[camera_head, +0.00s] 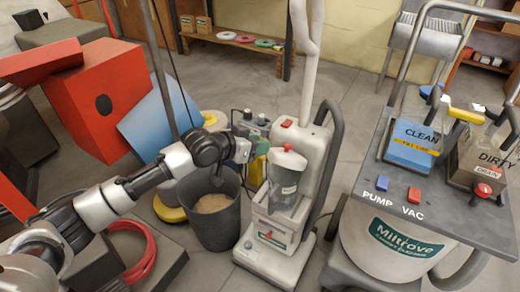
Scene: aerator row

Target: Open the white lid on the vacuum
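A white upright vacuum (308,151) stands on the floor in the middle. Its tall white handle rises to the top of the view. A translucent grey dust bin (287,186) sits in its front, under a pale grey-white lid (287,160) with a red part on top. The lid looks shut. My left gripper (250,148) is just left of the vacuum's upper body, at about the lid's height in the picture. I cannot tell whether it touches anything. Its fingers are small and mixed with things behind, so their opening is unclear. My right gripper is not in view.
A dark bucket (215,230) with brown contents stands below my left wrist. A grey cart (460,207) with a blue CLEAN tank (409,145) and a DIRTY tank (478,157) fills the right. Red machinery (115,95) stands left. Floor behind the vacuum is clear.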

